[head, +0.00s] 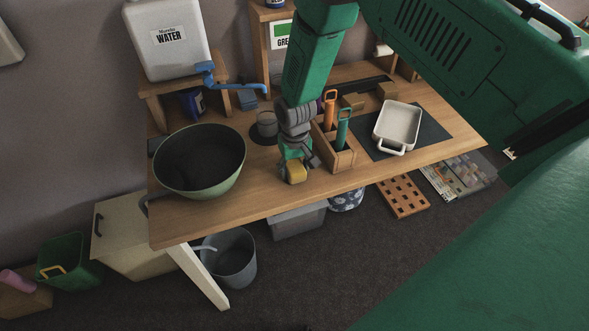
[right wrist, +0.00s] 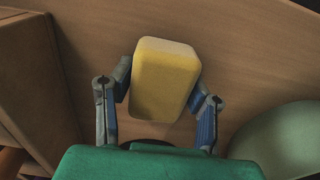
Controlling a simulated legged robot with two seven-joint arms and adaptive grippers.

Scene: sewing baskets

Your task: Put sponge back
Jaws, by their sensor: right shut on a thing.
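A yellow sponge (head: 296,173) is at my right gripper, over the front part of the wooden table between the green bowl and the wooden tool box. In the right wrist view the sponge (right wrist: 164,80) sits between the two fingers of my right gripper (right wrist: 160,95), which is shut on it. The gripper (head: 296,163) points down, with the sponge low near the table top; I cannot tell whether it touches the wood. My left gripper is not in view.
A large green bowl (head: 201,187) stands left on the table (head: 258,207). A wooden box (head: 343,160) with orange and teal-handled tools is close right of the gripper. A white dish (head: 397,127) sits on a dark mat (head: 433,136). A grey cup (head: 267,124) stands behind. The table's front edge is near.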

